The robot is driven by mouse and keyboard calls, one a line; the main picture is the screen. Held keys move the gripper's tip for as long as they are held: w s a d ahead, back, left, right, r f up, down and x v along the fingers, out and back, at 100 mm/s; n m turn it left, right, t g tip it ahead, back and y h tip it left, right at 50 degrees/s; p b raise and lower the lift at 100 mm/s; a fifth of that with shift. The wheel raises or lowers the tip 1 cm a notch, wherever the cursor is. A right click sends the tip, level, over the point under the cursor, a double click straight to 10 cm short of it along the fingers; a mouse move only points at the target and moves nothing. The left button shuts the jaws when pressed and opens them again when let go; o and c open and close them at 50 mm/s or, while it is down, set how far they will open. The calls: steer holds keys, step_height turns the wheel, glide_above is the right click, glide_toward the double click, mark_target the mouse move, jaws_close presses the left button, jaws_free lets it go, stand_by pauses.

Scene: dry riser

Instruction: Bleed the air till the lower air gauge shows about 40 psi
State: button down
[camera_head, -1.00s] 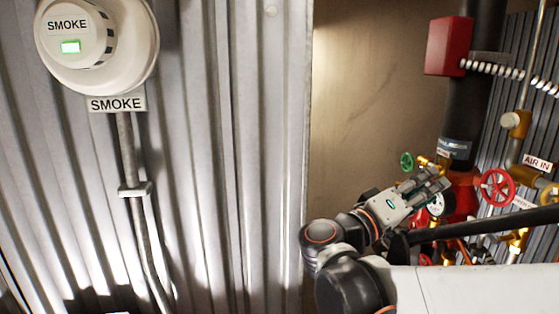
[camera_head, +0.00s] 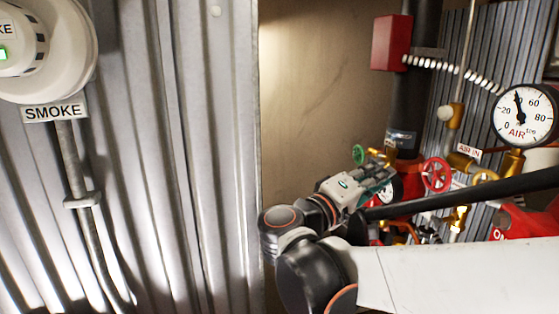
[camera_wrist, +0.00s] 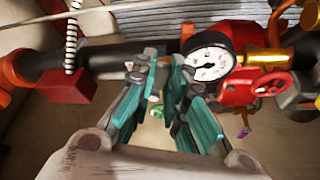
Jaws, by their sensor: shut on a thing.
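The large white AIR gauge (camera_head: 522,117) stands at the right in the head view; its needle points up and slightly left, near 40. A smaller gauge (camera_wrist: 210,64) is just right of my fingertips in the wrist view; I cannot read it. It also shows partly behind my gripper in the head view (camera_head: 396,188). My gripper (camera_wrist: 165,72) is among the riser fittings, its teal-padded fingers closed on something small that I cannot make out. In the head view my gripper (camera_head: 382,178) hides it. A green handwheel (camera_wrist: 155,110) shows between the fingers.
A red handwheel (camera_head: 437,175) and the AIR IN label (camera_head: 469,151) are right of my gripper. The black riser pipe (camera_head: 409,105) carries a red box (camera_head: 391,43). A corrugated wall with a smoke detector (camera_head: 60,45) is at left.

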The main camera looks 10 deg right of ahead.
steer(key=shift+d+r+n+y+p, duration=0.1)
steer(key=shift+r+n+y+p, duration=0.35)
steer(key=shift+n, duration=0.55)
steer(key=shift+r+n+y+p, duration=0.3)
steer(key=shift+n+y+p, duration=0.1)
steer(key=shift+n, duration=0.6)
steer(key=c, duration=1.6)
jaws_free()
steer(key=v, duration=1.2)
steer(key=shift+s, duration=0.15)
